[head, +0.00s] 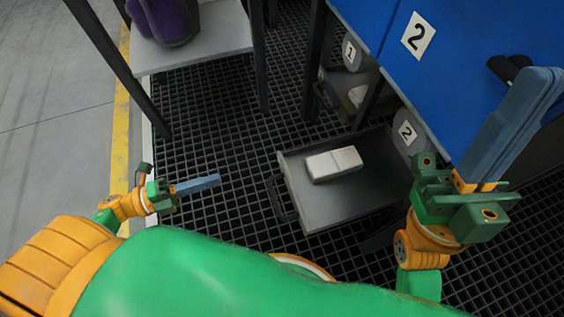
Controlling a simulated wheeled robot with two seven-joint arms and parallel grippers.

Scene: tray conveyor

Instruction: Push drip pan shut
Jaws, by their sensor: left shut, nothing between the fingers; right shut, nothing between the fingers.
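A grey drip pan (310,208) stands pulled out from under the blue conveyor unit, beside a round plate marked 2 (407,132). A dark handle (281,198) is on its left end. A white block (334,164) lies in the pan. My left gripper (216,181) is shut and empty, left of the handle and apart from it. My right gripper (545,82) is shut and empty, pointing up in front of the blue panel, right of the pan. My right wrist overlaps the pan's right side in the picture.
The blue panel (440,75) carries a label 2. Another pan (335,82), by a plate marked 1 (350,52), sits further back with a white item in it. A pale table (205,45) with a purple object (172,20) stands upper left. Dark grating (235,130) lies clear around the pan's handle.

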